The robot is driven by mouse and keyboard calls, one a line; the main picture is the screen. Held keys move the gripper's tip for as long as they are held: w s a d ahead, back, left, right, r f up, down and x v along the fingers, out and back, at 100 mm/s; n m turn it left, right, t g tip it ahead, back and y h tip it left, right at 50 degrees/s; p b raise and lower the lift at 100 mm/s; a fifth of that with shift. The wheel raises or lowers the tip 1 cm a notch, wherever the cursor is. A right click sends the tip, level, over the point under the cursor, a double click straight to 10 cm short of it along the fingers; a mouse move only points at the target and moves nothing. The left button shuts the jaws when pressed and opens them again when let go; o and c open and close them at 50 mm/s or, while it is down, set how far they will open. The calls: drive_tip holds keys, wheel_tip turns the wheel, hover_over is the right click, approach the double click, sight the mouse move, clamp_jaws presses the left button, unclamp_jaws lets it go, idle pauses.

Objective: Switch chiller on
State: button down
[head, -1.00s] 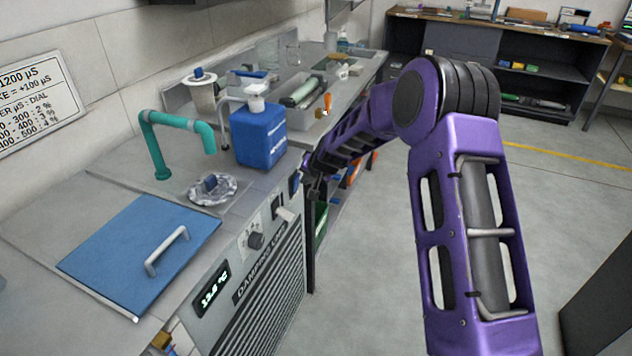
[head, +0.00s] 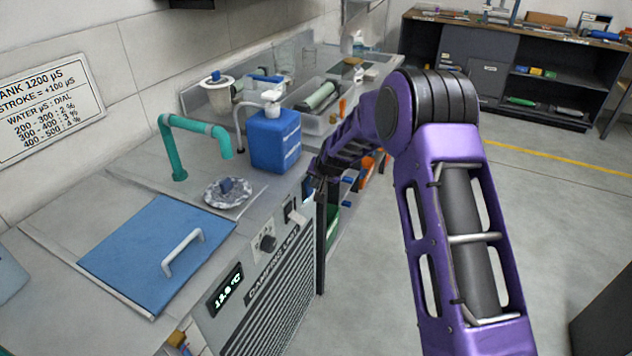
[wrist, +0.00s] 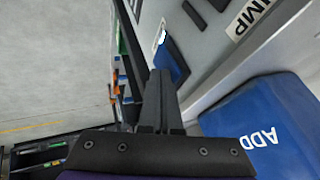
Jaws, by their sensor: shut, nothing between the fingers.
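The chiller is a grey bench unit with a slatted front (head: 275,300). Its front panel carries a lit temperature display (head: 228,287), a dark dial (head: 267,243) and a pale switch-like part (head: 296,215). Which way that part is set is too small to tell. My gripper (head: 313,188) is at the right end of this panel, below the blue jug. In the wrist view my gripper (wrist: 160,78) is shut and empty, its tips close to a blue panel piece (wrist: 174,62) with a small bright patch. I cannot tell whether they touch it.
The blue jug (head: 275,140) stands on the counter just above the panel. A teal pipe (head: 175,150), a foil-like dish (head: 228,193) and a blue lid with a handle (head: 150,255) lie to the left. Shelves with bins are right of the unit. The floor is clear.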

drive_tip(key=shift+r, duration=0.1)
drive_tip(key=shift+r+p, duration=0.3)
drive_tip(key=shift+r, duration=0.4)
